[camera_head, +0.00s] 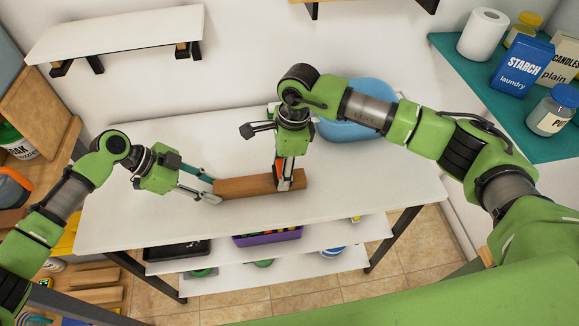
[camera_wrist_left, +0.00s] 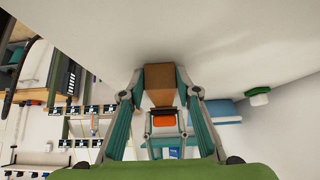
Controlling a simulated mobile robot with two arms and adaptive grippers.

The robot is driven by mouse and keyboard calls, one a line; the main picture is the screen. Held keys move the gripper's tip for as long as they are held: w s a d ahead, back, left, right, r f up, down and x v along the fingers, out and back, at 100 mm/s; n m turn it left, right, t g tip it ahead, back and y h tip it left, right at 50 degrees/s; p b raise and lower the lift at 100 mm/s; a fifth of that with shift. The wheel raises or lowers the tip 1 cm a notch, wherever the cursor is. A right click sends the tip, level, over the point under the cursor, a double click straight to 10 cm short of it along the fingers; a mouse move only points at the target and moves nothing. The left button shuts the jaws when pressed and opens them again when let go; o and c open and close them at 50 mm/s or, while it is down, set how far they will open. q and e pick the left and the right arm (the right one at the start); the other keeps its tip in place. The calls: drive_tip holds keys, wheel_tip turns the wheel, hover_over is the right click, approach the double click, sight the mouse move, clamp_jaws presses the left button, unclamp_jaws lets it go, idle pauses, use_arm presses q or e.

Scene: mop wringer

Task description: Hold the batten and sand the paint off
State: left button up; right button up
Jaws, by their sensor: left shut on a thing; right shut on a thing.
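The brown wooden batten (camera_head: 245,186) lies along the white worktop. My left gripper (camera_head: 212,190) is shut on its left end; in the left wrist view the batten (camera_wrist_left: 159,77) sits between both fingertips. My right gripper (camera_head: 284,179) points down at the batten near its right end. It is shut on a small block with orange on it (camera_head: 279,168). The orange block also shows beyond the batten in the left wrist view (camera_wrist_left: 165,121). The fingers hide most of the block, and I cannot tell whether it touches the wood. Any paint left on the batten is hard to make out.
A blue basin (camera_head: 352,127) stands at the back of the worktop (camera_head: 380,185), behind my right arm. A teal shelf (camera_head: 480,92) with boxes and jars is at the right, a white wall shelf (camera_head: 115,35) at upper left. The worktop's front and right are clear.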

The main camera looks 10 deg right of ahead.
sight(259, 181)
drive_tip(key=shift+a+f, duration=0.15)
drive_tip(key=shift+a, duration=2.6)
drive_tip(key=shift+d+r, duration=0.1)
drive_tip(key=shift+r, duration=3.55)
